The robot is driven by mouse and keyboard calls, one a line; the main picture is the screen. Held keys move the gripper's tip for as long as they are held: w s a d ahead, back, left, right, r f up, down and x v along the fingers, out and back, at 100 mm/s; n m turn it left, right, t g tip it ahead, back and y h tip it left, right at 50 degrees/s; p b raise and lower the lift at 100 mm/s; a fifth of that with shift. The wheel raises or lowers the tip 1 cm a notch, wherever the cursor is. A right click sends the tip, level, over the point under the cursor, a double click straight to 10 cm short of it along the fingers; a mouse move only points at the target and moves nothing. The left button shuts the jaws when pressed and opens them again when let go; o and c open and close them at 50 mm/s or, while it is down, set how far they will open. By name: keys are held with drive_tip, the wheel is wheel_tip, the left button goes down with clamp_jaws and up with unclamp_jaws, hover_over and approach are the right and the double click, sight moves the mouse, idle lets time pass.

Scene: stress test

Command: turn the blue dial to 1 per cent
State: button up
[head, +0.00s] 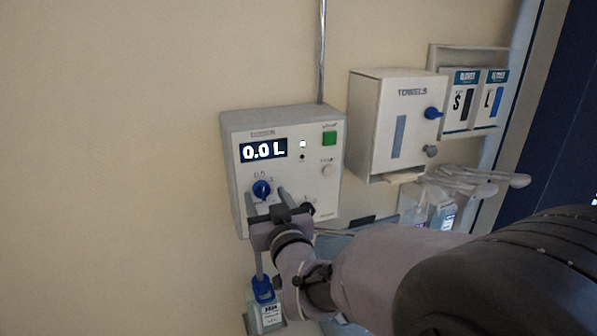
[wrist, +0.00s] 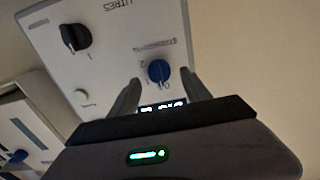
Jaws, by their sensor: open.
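A blue dial (head: 262,188) with a pale pointer mark sits low on the front of a pale grey wall box (head: 234,128). Small numbers, including 0.5, surround it. The box's display (head: 263,151) reads 0.0 L. My gripper (head: 266,195) is open at the dial, with one finger to each side of it. In the wrist view the blue dial (wrist: 158,72) shows between the fingertips of my gripper (wrist: 162,80). I cannot tell whether either finger touches it. The wrist view also shows the word LITRES on the panel, upside down.
A black dial (head: 308,208) sits right of the blue one, close to my gripper. A green button (head: 329,138) is at the upper right. A bottle (head: 268,312) stands below. The left wall is bare.

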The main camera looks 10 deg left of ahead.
sight(262, 191)
drive_tip(key=shift+x, duration=1.15)
clamp_jaws()
